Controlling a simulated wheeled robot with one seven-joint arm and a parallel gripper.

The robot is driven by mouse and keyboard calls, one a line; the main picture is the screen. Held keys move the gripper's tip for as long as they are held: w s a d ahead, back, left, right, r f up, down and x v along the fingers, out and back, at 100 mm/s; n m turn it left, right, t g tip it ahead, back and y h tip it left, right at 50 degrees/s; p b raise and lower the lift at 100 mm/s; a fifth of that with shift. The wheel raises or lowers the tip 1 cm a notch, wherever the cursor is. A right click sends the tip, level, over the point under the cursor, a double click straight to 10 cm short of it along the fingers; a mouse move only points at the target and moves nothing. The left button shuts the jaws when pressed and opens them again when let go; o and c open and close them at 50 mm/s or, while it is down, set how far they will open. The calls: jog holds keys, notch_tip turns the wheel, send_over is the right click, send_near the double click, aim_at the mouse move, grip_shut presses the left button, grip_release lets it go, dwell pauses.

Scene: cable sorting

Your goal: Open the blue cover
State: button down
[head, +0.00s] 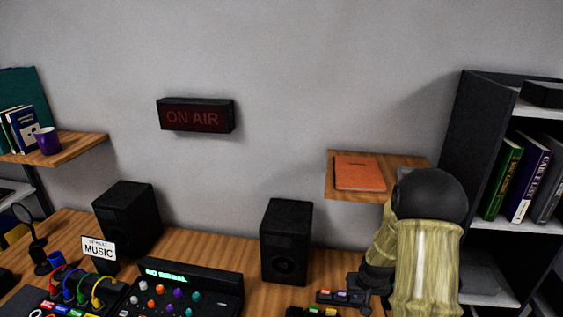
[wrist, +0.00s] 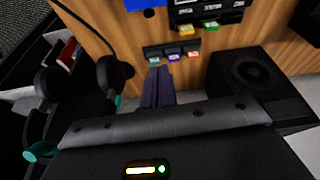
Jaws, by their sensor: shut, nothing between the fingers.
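A flat blue piece (wrist: 140,4) is cut off by the top edge of the wrist view, with a dark round spot beside it on the wood. I cannot tell whether it is the blue cover, and I make out no blue cover in the head view. My gripper (wrist: 157,70) is shut and empty. Its fingertips are close to a small black strip with teal, purple and orange buttons (wrist: 172,52), apart from the blue piece. In the head view my gripper (head: 364,303) is low over the desk at the right, partly hidden by my arm.
A black speaker (head: 286,242) stands left of my arm; another (head: 127,220) is farther left. A wooden shelf with an orange book (head: 359,173) is above my gripper. Headphones (wrist: 112,75) are at left in the wrist view.

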jog(key=s+a+r+n, duration=0.1)
jog(key=s+a+r, duration=0.6)
jog(key=s, duration=0.2)
jog(key=s+a+r+n+g, duration=0.1)
jog(key=s+a+r, duration=0.5)
jog(key=s+r, duration=0.2)
jog(key=shift+s+a+y, duration=0.3)
jog(key=shift+s+a, duration=0.1)
jog(key=c, duration=1.3)
grip_release()
jog(key=shift+w, duration=0.1)
